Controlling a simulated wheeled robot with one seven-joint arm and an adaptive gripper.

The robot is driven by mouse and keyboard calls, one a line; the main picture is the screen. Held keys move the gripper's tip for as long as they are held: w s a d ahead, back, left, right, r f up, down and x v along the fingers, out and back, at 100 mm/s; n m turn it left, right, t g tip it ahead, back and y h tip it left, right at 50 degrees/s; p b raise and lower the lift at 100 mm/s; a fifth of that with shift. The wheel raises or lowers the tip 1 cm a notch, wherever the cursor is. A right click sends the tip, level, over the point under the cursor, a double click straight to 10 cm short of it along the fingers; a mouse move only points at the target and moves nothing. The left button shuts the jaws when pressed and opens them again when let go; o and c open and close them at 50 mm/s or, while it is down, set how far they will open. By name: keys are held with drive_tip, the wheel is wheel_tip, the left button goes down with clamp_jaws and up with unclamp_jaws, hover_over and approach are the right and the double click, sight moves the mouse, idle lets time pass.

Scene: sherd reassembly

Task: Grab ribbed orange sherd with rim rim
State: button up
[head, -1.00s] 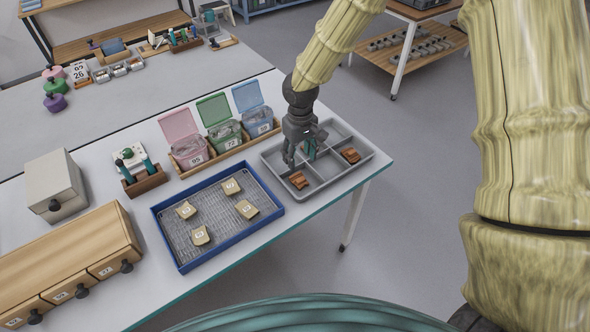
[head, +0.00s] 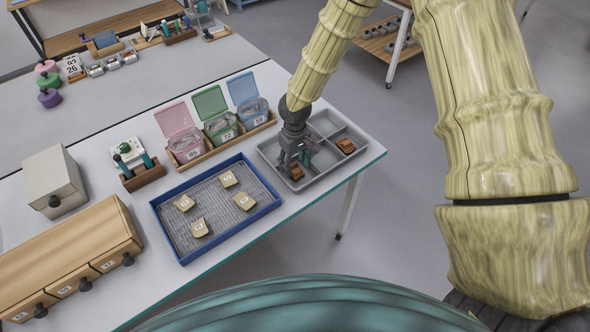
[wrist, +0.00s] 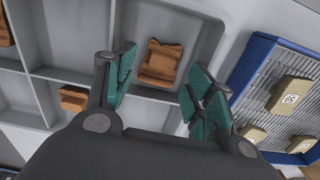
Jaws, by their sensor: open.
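An orange-brown sherd (wrist: 160,63) with a ridged, notched edge lies in a compartment of the grey divided tray (wrist: 88,77). In the wrist view it sits ahead of my gripper (wrist: 158,92), between the lines of the two open green-padded fingers, and nothing is gripped. In the head view my gripper (head: 295,166) points down over the tray, close above an orange sherd (head: 297,174) that it partly covers. Another orange sherd (head: 346,146) lies in a right compartment. The wrist view also shows a smaller-looking orange piece (wrist: 73,98) and one cut off at the left edge (wrist: 5,30).
A blue-rimmed tray (head: 214,248) with several labelled tan sherds stands left of the grey tray. Pink, green and blue lidded bins (head: 222,126) stand behind. The table's front edge is near the grey tray. Tray dividers (wrist: 110,40) flank the sherd.

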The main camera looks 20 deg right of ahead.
drive_tip(key=shift+f, duration=1.3)
drive_tip(key=c, duration=0.8)
drive_tip(key=shift+o, duration=0.2)
